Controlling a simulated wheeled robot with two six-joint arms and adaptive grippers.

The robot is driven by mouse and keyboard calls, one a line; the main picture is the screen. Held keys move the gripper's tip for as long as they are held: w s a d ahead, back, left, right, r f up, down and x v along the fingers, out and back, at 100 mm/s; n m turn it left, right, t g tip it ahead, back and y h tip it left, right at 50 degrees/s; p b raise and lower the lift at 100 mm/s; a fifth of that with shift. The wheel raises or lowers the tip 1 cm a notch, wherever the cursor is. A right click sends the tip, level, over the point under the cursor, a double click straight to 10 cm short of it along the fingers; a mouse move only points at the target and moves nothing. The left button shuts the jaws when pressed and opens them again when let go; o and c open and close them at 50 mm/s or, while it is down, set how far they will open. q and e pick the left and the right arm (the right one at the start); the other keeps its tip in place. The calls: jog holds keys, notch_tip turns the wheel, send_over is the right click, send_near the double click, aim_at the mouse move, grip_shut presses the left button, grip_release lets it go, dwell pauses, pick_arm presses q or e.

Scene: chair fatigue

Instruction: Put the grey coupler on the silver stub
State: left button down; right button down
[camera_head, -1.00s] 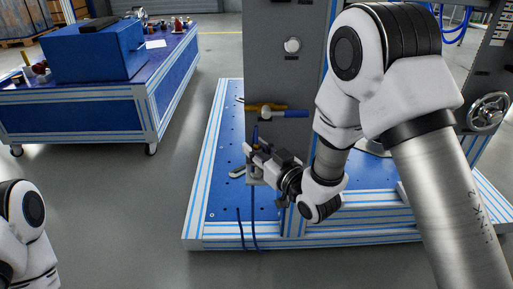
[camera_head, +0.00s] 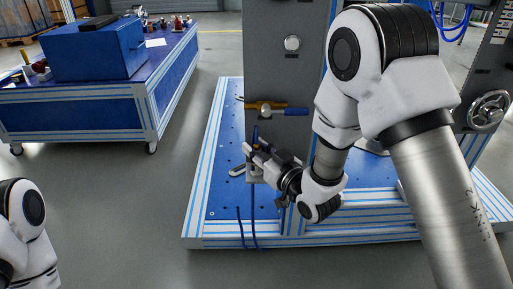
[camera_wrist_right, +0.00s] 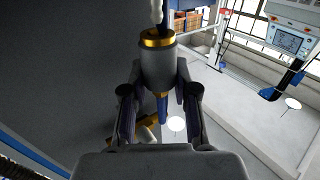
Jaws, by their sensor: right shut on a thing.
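My right gripper (camera_head: 256,164) is shut on the grey coupler, low in front of a tall grey panel. In the right wrist view the coupler (camera_wrist_right: 159,68) is a grey cylinder with a brass ring, between both fingers of that gripper (camera_wrist_right: 160,100). A blue tapered part shows below it. A brass fitting with a blue lever (camera_head: 265,108) is on the panel, above the gripper in the head view. I cannot clearly make out the silver stub; a small pale piece (camera_wrist_right: 148,134) shows by brass in the wrist view. My left gripper is out of view.
The grey panel (camera_head: 270,75) stands on a blue perforated platform (camera_head: 222,150). A thin blue hose (camera_head: 253,220) hangs over its front edge. A handwheel (camera_head: 488,111) is at the right. A blue workbench (camera_head: 85,118) stands back left, with bare floor between.

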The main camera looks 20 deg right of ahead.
jog(key=shift+f+b, duration=0.8)
jog(key=shift+f, duration=0.5)
jog(key=c, duration=0.8)
grip_release()
jog(key=v, duration=0.7)
jog(key=shift+s, duration=0.25)
